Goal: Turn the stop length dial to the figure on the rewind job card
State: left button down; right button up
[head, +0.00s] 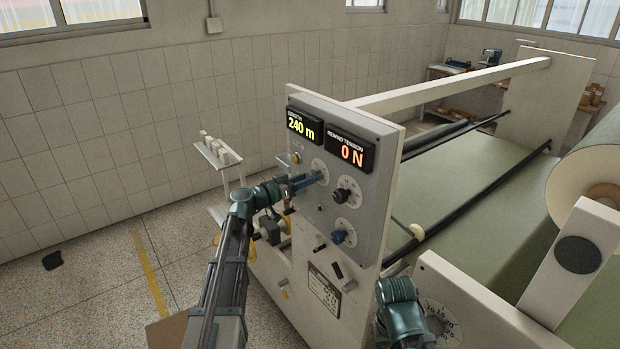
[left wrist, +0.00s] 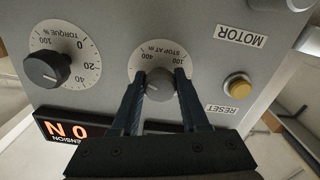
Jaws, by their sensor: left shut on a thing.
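The stop length dial (left wrist: 160,53) is a pale disc marked STOP AT m, with a grey knob (left wrist: 159,85) at its centre. It appears upside down in the left wrist view, with 100 and 400 readable. My left gripper (left wrist: 160,78) is shut on this knob, one finger on each side. In the head view my left gripper (head: 318,178) covers part of the dial (head: 318,165). The knob's pointer is not clear. A framed card (head: 323,290) hangs low on the machine front; its writing is too small to read.
The torque dial (left wrist: 52,67) is close beside the stop dial. A yellow reset button (left wrist: 237,87) is on the other side. The length display (head: 303,125) reads 240 m and the rewind tension display (head: 350,150) reads 0 N.

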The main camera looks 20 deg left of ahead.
pick_arm(q)
jog(key=n, duration=1.1)
jog(key=shift+r, duration=0.1)
jog(key=n, duration=0.4)
jog(key=shift+s, duration=0.1)
jog(key=n, duration=0.4)
jog(key=shift+r, duration=0.1)
jog(key=n, duration=0.3)
jog(key=shift+n, duration=0.4)
jog(key=n, duration=0.4)
jog(key=shift+n, duration=1.8)
